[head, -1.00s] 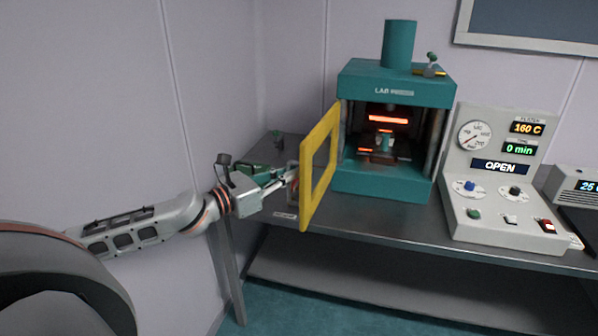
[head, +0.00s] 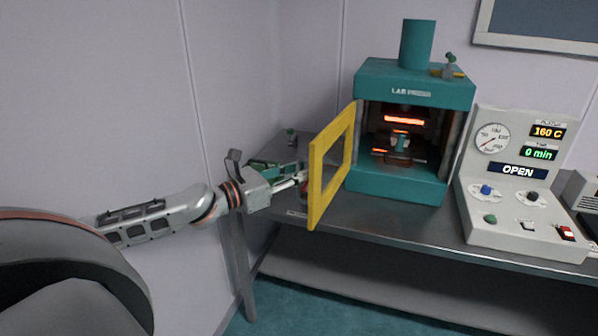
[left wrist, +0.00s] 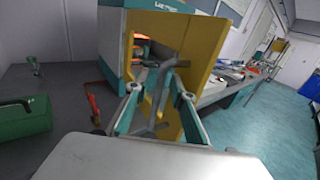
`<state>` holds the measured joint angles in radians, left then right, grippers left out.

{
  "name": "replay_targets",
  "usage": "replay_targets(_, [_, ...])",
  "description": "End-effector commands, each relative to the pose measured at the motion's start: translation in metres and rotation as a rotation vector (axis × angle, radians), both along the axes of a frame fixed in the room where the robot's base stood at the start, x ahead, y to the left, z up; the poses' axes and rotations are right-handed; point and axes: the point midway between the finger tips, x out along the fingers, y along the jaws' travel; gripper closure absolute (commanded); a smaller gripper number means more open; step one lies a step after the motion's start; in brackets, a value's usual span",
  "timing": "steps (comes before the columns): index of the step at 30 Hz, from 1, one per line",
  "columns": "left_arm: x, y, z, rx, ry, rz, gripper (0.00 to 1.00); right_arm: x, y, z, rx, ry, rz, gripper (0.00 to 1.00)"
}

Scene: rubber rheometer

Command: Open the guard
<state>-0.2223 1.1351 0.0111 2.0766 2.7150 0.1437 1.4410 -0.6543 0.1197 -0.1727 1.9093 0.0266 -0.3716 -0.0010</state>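The guard (head: 316,190) is a yellow frame hinged at the left front of the teal lab press (head: 400,188). It stands swung out toward the front, and the press opening is uncovered. My left gripper (head: 299,179) is at the outer, left face of the guard. In the left wrist view the gripper's fingers (left wrist: 161,72) close in around a grey handle (left wrist: 157,98) on the yellow guard (left wrist: 203,55). The exact finger contact is partly hidden. My right gripper is not in view.
A grey control box (head: 520,215) with a gauge and an "OPEN" display stands right of the press. The steel table (head: 400,232) carries them. A green item (left wrist: 22,118) lies left of my left gripper. The wall (head: 120,90) is close on the left.

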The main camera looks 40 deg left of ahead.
Motion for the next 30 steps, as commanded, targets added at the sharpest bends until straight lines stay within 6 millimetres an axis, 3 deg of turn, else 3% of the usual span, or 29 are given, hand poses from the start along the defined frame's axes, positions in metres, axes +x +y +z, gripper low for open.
replay_targets(11, [-0.011, 0.003, -0.002, -0.002, 0.003, -0.001, 0.76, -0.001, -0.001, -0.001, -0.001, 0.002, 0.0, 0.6])
replay_targets(30, [-0.072, 0.024, -0.002, -0.003, 0.003, 0.0, 0.76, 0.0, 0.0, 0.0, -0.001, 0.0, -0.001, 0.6])
